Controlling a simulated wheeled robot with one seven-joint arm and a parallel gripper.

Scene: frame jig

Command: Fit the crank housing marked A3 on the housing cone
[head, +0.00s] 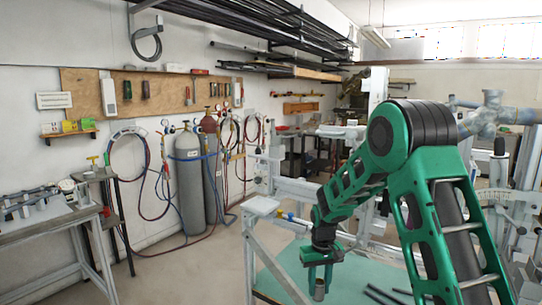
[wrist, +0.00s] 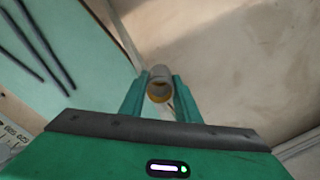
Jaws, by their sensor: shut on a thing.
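My gripper (head: 320,274) hangs fingers-down above the green tabletop, near its left edge, in the head view. Its green fingers show in the wrist view (wrist: 159,92), closed on a short hollow metal tube (wrist: 159,76) with a yellowish rim. This tube looks like the crank housing, but no A3 mark is readable. Its lower part shows below the fingers in the head view (head: 319,292). The tube appears held clear of any surface, though its height is hard to judge. I cannot make out the housing cone for certain in either view.
The green tabletop (head: 352,276) carries several dark rods (head: 384,295), also seen in the wrist view (wrist: 38,40). A pale metal frame with a small plate (head: 262,206) stands left of my arm. A bench (head: 42,224) with metal fixtures is at far left. Open floor lies between.

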